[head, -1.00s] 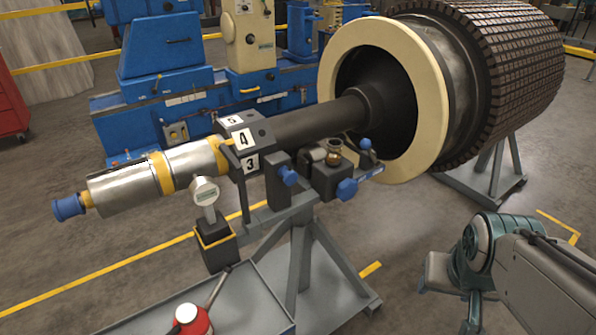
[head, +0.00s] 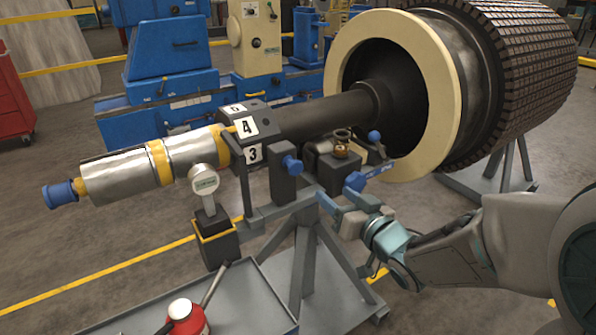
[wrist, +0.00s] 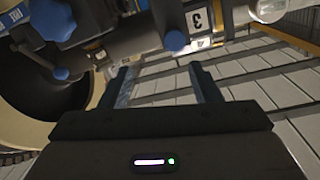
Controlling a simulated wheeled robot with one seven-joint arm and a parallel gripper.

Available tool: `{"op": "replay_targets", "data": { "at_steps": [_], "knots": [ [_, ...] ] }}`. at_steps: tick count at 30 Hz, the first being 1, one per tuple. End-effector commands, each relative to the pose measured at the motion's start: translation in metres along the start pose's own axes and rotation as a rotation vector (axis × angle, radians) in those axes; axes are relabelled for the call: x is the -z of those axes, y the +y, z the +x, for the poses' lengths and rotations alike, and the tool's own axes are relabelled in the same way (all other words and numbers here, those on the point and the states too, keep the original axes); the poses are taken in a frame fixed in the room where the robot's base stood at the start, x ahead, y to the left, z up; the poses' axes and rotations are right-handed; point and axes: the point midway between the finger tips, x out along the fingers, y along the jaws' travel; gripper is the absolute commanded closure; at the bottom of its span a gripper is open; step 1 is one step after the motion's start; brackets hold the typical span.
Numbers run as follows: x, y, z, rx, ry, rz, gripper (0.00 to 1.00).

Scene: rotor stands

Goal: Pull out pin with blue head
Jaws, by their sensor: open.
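The pin's blue head (head: 291,165) sticks out of a dark upright block (head: 283,187) on the stand, just right of the label 3. In the wrist view the blue head (wrist: 175,41) is ahead of the fingertips, above the gap between them and nearer the right finger. My gripper (head: 338,200) is open and empty, to the right of and below the blue head, apart from it. In the wrist view my gripper (wrist: 160,70) has both fingers spread with nothing between them. The pin's shaft is hidden in the block.
A blue valve handle (head: 355,182) and a blue ball knob (head: 374,136) sit close to my gripper. A dial gauge (head: 204,180) stands left of the pin. The dark shaft (head: 320,117) runs behind it to the rotor (head: 510,75). A grey tray (head: 245,300) with a red can (head: 186,318) is below.

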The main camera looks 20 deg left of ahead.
Motion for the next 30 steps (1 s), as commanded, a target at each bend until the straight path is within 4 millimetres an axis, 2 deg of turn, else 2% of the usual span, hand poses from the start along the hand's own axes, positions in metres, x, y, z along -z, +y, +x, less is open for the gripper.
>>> {"op": "replay_targets", "data": {
  "at_steps": [3, 8, 11, 24, 30],
  "knots": [
    [-0.002, -0.011, 0.004, 0.060, 0.032, 0.022, 0.43],
    [-0.001, -0.016, 0.014, 0.083, 0.045, 0.029, 0.43],
    [0.000, -0.018, 0.029, 0.085, 0.044, 0.029, 0.43],
    [0.004, -0.025, 0.117, 0.081, 0.043, 0.028, 0.43],
    [0.005, -0.025, 0.137, 0.079, 0.044, 0.028, 0.43]
  ]
}}
